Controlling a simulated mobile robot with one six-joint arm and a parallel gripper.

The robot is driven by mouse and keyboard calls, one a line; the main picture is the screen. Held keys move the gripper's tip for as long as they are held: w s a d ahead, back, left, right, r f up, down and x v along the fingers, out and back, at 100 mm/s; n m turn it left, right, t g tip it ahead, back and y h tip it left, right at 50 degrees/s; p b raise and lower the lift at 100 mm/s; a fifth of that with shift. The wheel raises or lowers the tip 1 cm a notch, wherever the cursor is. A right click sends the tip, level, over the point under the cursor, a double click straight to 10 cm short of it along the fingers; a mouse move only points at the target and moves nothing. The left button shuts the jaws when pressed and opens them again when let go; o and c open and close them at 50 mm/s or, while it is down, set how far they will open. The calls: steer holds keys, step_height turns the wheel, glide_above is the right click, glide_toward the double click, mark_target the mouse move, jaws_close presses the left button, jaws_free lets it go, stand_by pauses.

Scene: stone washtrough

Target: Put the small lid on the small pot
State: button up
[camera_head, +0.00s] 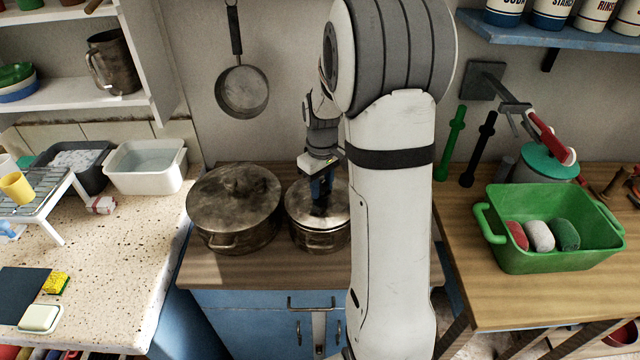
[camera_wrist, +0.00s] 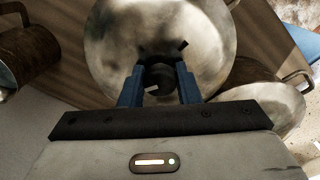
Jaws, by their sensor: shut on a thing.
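The small lid (camera_head: 338,210) is round grey metal and shows in the head view at the small pot (camera_head: 318,239), over its mouth. Whether it rests on the rim or hangs just above I cannot tell. My gripper (camera_head: 321,193) is above it, pointing down. In the wrist view the blue fingers of my gripper (camera_wrist: 159,88) are shut on the dark knob of the small lid (camera_wrist: 112,38). My arm hides the right edge of the lid and pot in the head view.
A larger lidded pot (camera_head: 236,231) stands close to the left of the small pot on the wooden worktop (camera_head: 275,264). A pan (camera_head: 242,91) hangs on the wall behind. A green tub (camera_head: 545,252) stands on the right table. A white basin (camera_head: 145,178) is at left.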

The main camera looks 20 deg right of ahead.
steer(key=shift+f+b, duration=0.3)
steer(key=shift+f, duration=0.15)
steer(key=shift+f, duration=0.1)
stand_by(1.1)
steer(key=o, duration=1.2)
steer(key=shift+c, duration=0.2)
steer(key=shift+o, duration=0.6)
steer(key=o, duration=0.4)
steer(key=shift+s+r+p, duration=0.1)
steer(key=shift+r+p, duration=2.25)
steer(key=shift+r, duration=1.2)
